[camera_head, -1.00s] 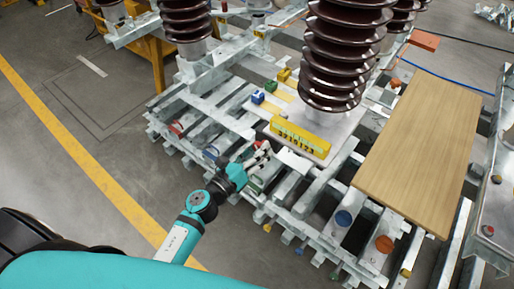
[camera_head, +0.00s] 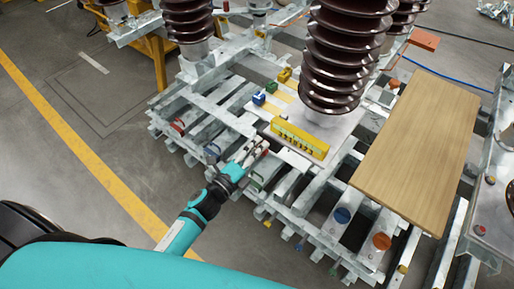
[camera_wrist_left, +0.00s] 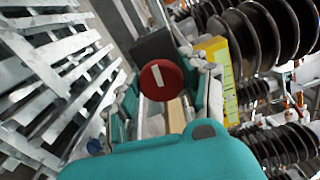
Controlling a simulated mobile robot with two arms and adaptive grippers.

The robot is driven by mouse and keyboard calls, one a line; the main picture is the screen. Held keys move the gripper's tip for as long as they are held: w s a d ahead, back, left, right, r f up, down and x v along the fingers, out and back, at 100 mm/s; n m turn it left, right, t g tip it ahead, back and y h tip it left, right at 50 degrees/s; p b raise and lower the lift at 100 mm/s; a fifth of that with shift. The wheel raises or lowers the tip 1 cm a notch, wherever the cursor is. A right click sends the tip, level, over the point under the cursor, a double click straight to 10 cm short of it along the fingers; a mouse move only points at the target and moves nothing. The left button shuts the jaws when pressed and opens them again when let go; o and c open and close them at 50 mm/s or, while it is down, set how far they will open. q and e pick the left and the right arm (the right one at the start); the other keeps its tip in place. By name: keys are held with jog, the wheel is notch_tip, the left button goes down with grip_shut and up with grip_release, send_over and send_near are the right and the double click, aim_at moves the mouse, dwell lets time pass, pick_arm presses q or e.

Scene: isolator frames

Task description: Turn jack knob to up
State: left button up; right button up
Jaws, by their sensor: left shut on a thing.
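A round red knob (camera_wrist_left: 161,80) with a white bar mark shows in the left wrist view. The bar stands nearly upright in that picture, tilted slightly. My left gripper (camera_wrist_left: 168,88) has its fingers on either side of the knob and is shut on it. In the head view my left gripper (camera_head: 258,147) is at the edge of the metal frame, just left of a yellow numbered block (camera_head: 299,138). The fingers hide most of the knob there. The yellow block also shows right of the fingers in the wrist view (camera_wrist_left: 214,62). My right gripper is not in view.
Brown ribbed insulators (camera_head: 335,60) rise close behind the yellow block. A wooden board (camera_head: 420,150) lies to the right. Small blue (camera_head: 258,98) and yellow (camera_head: 284,75) blocks sit on the frame behind. The grey floor left of the frame is clear.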

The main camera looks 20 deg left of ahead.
pick_arm(q)
jog(key=shift+d+f+n+p, duration=0.15)
jog(key=shift+n+p, duration=1.05)
jog(key=shift+n, duration=3.15)
jog(key=shift+f+n+p, duration=0.1)
jog(key=shift+n+p, duration=1.05)
jog(key=shift+n, duration=3.2)
jog(key=o, duration=1.2)
jog(key=shift+c, duration=0.2)
jog(key=shift+s, duration=0.1)
jog(key=v, duration=1.2)
